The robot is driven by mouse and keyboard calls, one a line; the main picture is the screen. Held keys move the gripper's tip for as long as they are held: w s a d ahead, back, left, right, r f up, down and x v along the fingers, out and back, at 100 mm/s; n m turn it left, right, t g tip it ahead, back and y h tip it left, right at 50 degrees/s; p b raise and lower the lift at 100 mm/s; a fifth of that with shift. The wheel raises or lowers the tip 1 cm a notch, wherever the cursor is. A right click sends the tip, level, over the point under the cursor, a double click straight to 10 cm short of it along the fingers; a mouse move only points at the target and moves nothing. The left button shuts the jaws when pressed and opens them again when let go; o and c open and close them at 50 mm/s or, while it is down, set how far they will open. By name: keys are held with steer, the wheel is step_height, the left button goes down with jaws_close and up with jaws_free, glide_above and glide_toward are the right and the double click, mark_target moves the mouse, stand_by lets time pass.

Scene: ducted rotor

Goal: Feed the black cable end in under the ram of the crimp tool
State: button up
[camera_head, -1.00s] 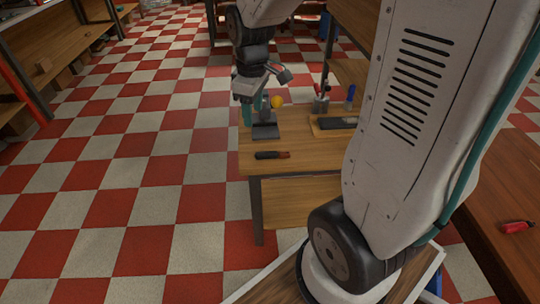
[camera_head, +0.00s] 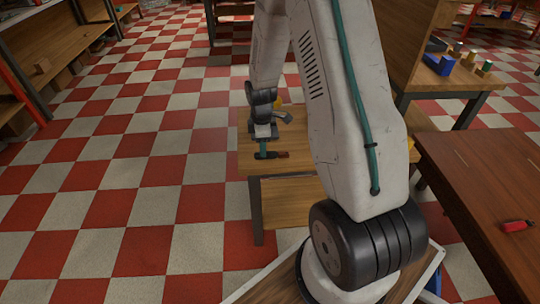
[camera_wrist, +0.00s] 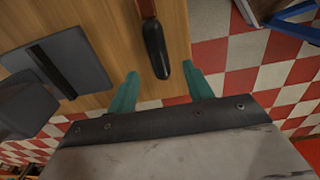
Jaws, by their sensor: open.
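A slim piece with a black rounded end (camera_wrist: 156,52) and a red-brown part lies on the wooden table; I take it for the cable end. Its red part (camera_head: 282,154) shows in the head view. My gripper (camera_wrist: 164,76) is open and empty, with a teal finger on each side of the black end in the picture; the height gap is unclear. In the head view my gripper (camera_head: 263,152) is low at the table's left side. A grey plate with a black bar (camera_wrist: 52,70) and a dark block (camera_wrist: 25,105), possibly the crimp tool, are left in the wrist view.
The wooden table (camera_head: 290,205) has free top near its front edge. My arm hides its right and back. A brown bench (camera_head: 470,180) with a red item (camera_head: 516,226) stands at right. Another table with blue and yellow pieces (camera_head: 440,64) is behind.

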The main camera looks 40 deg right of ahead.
mark_target(272, 155)
step_height(272, 155, down, 3)
steer(key=shift+f, duration=0.2)
steer(key=shift+c, duration=0.3)
steer(key=c, duration=1)
steer(key=shift+c, duration=0.2)
steer(key=shift+r, duration=0.1)
